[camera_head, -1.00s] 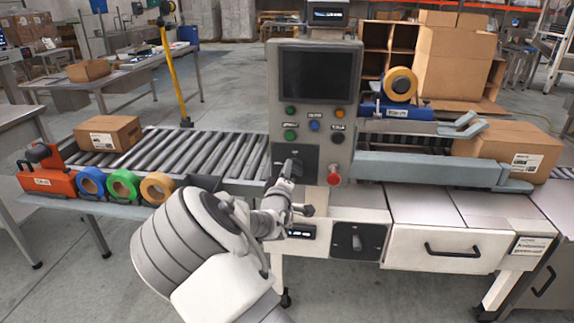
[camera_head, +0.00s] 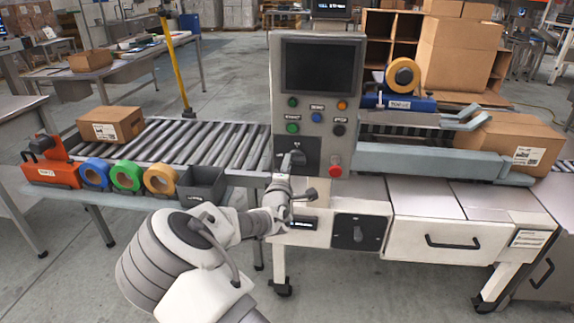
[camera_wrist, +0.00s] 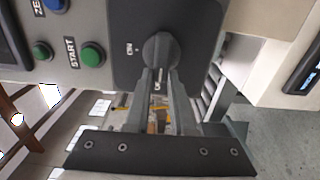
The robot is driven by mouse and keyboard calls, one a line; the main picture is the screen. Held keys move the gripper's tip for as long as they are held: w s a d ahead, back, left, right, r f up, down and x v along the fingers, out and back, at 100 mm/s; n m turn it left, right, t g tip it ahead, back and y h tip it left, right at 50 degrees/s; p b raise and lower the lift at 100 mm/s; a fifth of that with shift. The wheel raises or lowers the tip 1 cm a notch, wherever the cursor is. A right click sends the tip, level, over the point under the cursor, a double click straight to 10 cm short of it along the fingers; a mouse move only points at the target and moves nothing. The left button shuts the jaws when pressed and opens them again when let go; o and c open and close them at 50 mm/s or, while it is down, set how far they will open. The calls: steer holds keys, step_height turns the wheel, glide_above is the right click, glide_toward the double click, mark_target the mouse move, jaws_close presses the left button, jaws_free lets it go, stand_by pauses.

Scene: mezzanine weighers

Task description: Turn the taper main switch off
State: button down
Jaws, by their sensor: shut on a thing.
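The rotary switch, a dark grey round knob (camera_wrist: 160,47) on a dark plate (camera_wrist: 196,22), fills the upper middle of the wrist view. "ON" is printed to its left and "OFF" below it. My gripper (camera_wrist: 161,72) is shut on the knob's grip, one finger on each side, with the grip pointing down toward the "OFF" label. In the head view the dark plate (camera_head: 311,153) is low on the control panel (camera_head: 352,100), and my gripper (camera_head: 289,163) reaches it from below, hiding part of the knob.
A green START button (camera_wrist: 92,54) is beside the plate. A red button (camera_head: 335,171) is just right of it. A second dark rotary switch (camera_head: 357,234) is lower on the white cabinet. Tape rolls, a grey bin (camera_head: 203,186) and a roller conveyor (camera_head: 215,148) lie left.

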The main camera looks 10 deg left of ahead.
steer(key=shift+f, duration=0.1)
steer(key=c, duration=0.8)
jaws_free()
steer(key=shift+o, duration=0.2)
steer(key=s+p, duration=0.2)
steer(key=s, duration=1.5)
steer(key=shift+s+a, duration=0.2)
steer(key=shift+a, duration=0.1)
steer(key=shift+d, duration=0.1)
